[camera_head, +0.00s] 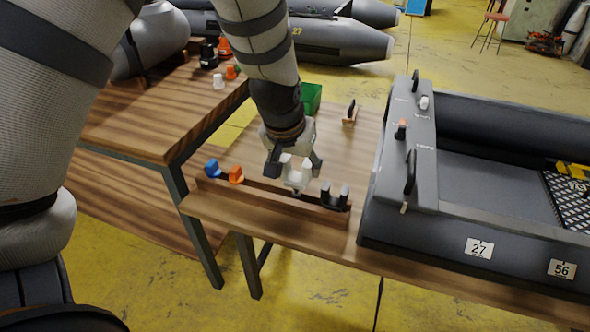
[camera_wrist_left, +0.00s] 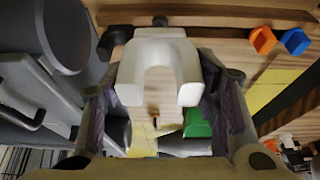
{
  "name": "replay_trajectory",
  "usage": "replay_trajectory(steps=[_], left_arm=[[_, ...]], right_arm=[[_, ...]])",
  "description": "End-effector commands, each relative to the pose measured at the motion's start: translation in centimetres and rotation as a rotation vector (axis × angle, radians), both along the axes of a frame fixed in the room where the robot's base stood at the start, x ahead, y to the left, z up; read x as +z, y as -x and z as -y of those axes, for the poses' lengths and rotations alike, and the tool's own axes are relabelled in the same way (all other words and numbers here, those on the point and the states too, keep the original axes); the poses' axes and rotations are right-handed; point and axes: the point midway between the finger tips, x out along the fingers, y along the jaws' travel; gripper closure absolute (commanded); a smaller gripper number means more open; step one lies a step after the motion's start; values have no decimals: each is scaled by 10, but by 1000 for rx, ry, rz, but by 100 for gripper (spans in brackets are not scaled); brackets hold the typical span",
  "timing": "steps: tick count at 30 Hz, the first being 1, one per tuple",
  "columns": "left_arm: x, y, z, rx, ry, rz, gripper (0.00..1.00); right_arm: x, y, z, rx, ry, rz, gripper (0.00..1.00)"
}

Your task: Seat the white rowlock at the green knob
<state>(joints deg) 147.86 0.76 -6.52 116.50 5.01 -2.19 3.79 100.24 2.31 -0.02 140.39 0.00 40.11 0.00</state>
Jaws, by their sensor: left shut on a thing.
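The white rowlock (camera_head: 299,178) is a U-shaped piece between the fingers of my left gripper (camera_head: 293,168), which is shut on it. It stands at the wooden rack (camera_head: 270,198), its dark stem pointing down; I cannot tell whether the stem is in the rack or just above it. In the left wrist view the white rowlock (camera_wrist_left: 158,62) fills the space between the fingertips (camera_wrist_left: 160,85). The grey boat (camera_head: 400,200) at the right has a side tube with small white and orange fittings. I cannot make out a green knob. My right gripper is not in view.
Blue (camera_head: 212,168), orange (camera_head: 236,175) and black (camera_head: 335,196) rowlocks stand along the rack. A green bin (camera_head: 311,98) and a small wooden block with a black piece (camera_head: 350,113) are behind. A second table (camera_head: 150,110) at left holds small parts.

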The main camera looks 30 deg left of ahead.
Motion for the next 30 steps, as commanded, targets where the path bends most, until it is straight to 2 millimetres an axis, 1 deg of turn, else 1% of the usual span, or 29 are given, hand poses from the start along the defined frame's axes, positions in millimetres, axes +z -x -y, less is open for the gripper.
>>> replay_trajectory(steps=[5, 9, 15, 17, 20, 23, 24, 25, 26, 27, 30], left_arm=[[7, -2, 0, 0, -1, 3, 76], [17, -2, 0, 0, 0, 4, 76], [17, -1, 0, 0, 0, 2, 76], [14, 0, 2, -5, -1, 1, 76], [-7, 7, 17, -42, -9, -5, 76], [-40, 24, 43, -104, -16, -8, 76], [-53, 32, 53, -130, -16, -8, 76], [-62, 38, 61, -149, -15, -8, 76], [-70, 45, 68, -167, -14, -8, 76], [-80, 53, 78, -189, -11, -6, 76], [-95, 69, 93, -226, -4, -3, 76]], right_arm=[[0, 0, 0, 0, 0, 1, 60], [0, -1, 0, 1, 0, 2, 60], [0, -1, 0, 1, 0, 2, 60], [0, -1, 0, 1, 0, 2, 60], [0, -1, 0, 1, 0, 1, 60], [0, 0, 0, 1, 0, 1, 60], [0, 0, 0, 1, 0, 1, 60], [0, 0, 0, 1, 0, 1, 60], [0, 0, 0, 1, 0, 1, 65], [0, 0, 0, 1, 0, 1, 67], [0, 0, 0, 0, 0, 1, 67]])
